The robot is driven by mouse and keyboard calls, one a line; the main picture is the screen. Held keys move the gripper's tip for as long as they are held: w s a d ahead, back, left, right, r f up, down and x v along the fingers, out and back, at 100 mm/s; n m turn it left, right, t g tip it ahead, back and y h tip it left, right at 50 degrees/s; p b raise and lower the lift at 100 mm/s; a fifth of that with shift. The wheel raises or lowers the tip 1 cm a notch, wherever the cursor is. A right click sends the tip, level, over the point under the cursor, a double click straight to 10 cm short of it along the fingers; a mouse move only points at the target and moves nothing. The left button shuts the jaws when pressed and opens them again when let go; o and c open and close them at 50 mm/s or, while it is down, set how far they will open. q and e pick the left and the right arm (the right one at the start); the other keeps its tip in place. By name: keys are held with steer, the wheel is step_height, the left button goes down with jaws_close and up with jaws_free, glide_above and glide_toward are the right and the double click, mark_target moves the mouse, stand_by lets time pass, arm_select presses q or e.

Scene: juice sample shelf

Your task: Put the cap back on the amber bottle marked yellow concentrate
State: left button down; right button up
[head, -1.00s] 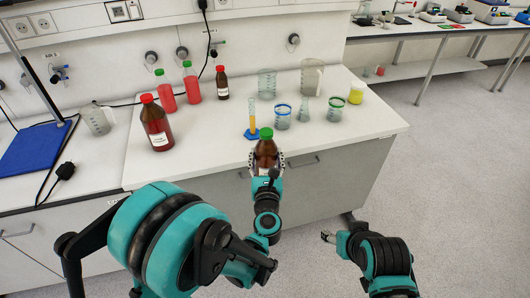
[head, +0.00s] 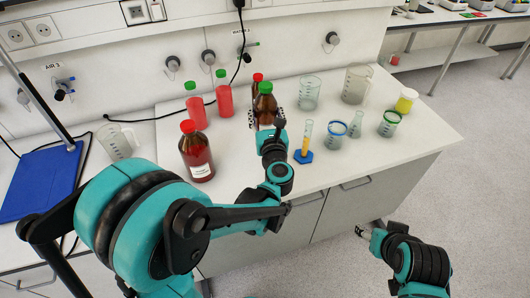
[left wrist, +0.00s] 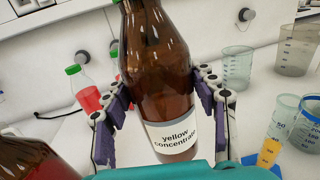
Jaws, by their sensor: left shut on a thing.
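The amber bottle (head: 265,106) is upright in my left gripper (head: 267,123), over the back middle part of the bench. A green cap (head: 265,87) shows on top of it in the head view. In the left wrist view, the amber bottle (left wrist: 156,60) has a white label reading "yellow concentrate". My right gripper (head: 362,232) is low in front of the bench, too small to read. I see no loose cap.
A small brown bottle with a red cap (head: 257,78) stands right behind the amber bottle. Red bottles with green caps (head: 224,101) and a large red-capped bottle (head: 197,158) are at left. A cylinder (head: 305,142), beakers (head: 335,138) and jugs (head: 356,85) stand at right.

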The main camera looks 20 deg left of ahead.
mark_target(266, 128)
arm_select(q)
steer(key=shift+d, duration=0.1)
step_height(266, 128, down, 6)
steer(key=b, duration=0.3)
steer(key=shift+f, duration=0.15)
steer(key=shift+f+b, duration=0.85)
steer(key=shift+f, duration=1.1)
steer(key=shift+r, duration=0.1)
steer(key=shift+s, duration=0.1)
